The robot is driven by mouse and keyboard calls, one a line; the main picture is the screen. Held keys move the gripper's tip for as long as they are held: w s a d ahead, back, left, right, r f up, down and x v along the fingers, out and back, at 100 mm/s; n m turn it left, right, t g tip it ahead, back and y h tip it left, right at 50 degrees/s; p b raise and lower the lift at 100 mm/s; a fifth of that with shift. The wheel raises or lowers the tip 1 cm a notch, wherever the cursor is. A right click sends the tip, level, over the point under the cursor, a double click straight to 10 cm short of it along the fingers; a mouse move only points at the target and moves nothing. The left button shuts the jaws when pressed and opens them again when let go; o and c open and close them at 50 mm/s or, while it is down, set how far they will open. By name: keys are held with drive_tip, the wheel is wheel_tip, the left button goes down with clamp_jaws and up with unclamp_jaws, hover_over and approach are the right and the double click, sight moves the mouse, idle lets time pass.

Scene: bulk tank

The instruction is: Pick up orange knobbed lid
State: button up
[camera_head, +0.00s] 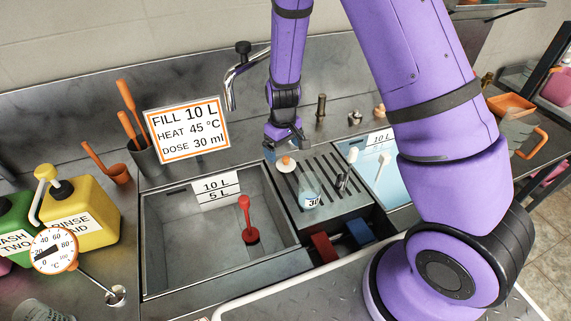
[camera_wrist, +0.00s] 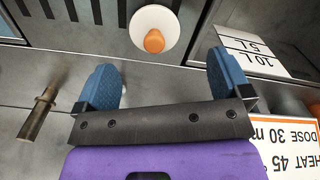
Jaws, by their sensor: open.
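The lid (camera_head: 285,164) is a pale disc with an orange knob. It lies at the back left corner of the slotted drain rack between the two basins. In the wrist view the lid (camera_wrist: 154,24) is at the top centre, knob facing the camera. My gripper (camera_head: 284,140) is above and just behind the lid. In the wrist view my gripper (camera_wrist: 165,75) has its blue fingers spread wide, with nothing between them. The lid lies beyond the fingertips and appears apart from them.
A small beaker (camera_head: 309,190) stands on the rack (camera_head: 335,208) in front of the lid. The left basin (camera_head: 170,235) holds a red-handled plug (camera_head: 247,215). A faucet (camera_head: 240,70) and a sign (camera_head: 188,129) stand behind. A metal post (camera_wrist: 38,112) is left in the wrist view.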

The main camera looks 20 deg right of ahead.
sight(286, 158)
drive_tip(key=f, duration=0.4)
drive_tip(key=shift+s+d+f, duration=0.2)
drive_tip(key=shift+d, duration=0.2)
drive_tip(key=shift+f, duration=0.6)
drive_tip(key=shift+c, duration=0.3)
drive_tip(key=c, duration=1)
